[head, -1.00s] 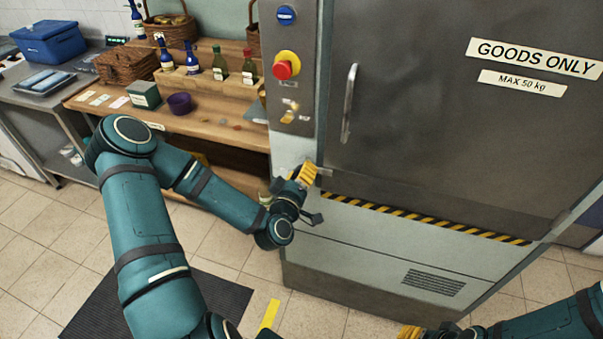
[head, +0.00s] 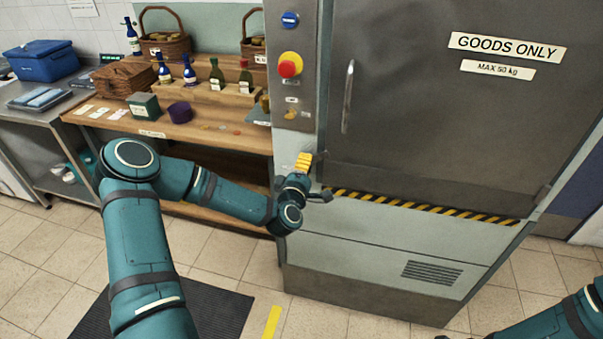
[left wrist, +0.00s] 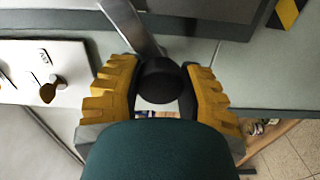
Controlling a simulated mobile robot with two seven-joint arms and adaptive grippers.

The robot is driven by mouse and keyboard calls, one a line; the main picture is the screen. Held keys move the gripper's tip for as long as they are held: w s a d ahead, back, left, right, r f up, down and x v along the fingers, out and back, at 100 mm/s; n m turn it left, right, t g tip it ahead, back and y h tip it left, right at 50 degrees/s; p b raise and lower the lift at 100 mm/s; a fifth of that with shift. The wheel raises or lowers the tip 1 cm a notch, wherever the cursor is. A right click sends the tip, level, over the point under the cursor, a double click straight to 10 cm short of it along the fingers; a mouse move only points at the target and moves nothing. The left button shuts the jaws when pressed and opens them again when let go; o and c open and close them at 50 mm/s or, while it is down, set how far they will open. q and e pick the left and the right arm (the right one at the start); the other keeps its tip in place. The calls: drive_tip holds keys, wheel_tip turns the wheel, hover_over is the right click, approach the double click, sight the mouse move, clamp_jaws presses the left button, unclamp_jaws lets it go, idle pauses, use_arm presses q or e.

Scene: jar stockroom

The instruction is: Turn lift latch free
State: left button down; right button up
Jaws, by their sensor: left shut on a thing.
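The lift's latch shows in the left wrist view as a dark round knob (left wrist: 160,80) on a flat metal bar (left wrist: 131,27), which slants up and left from it. My left gripper (left wrist: 163,92) has its yellow fingers on both sides of the knob and is shut on it. In the head view my left gripper (head: 303,163) is at the lower left corner of the lift door (head: 430,110); its hand and fingers mostly hide the latch there. My right arm shows at the lower right, but its gripper is out of view.
The door has a vertical handle (head: 348,97). A control panel (head: 290,135) with a red button (head: 289,65) stands left of it. A black and yellow strip (head: 430,207) runs below the door. A wooden shelf (head: 210,130) with bottles and baskets is at the left.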

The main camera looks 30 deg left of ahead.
use_arm(q)
drive_tip(key=n+b, duration=0.1)
drive_tip(key=n, duration=0.4)
drive_tip(key=shift+n, duration=0.3)
drive_tip(key=n, duration=0.5)
drive_tip(key=shift+r+b, duration=0.15)
drive_tip(key=shift+b, duration=0.2)
drive_tip(key=shift+n, duration=0.3)
drive_tip(key=shift+c, duration=2.3)
unclamp_jaws()
drive_tip(key=v, duration=1.2)
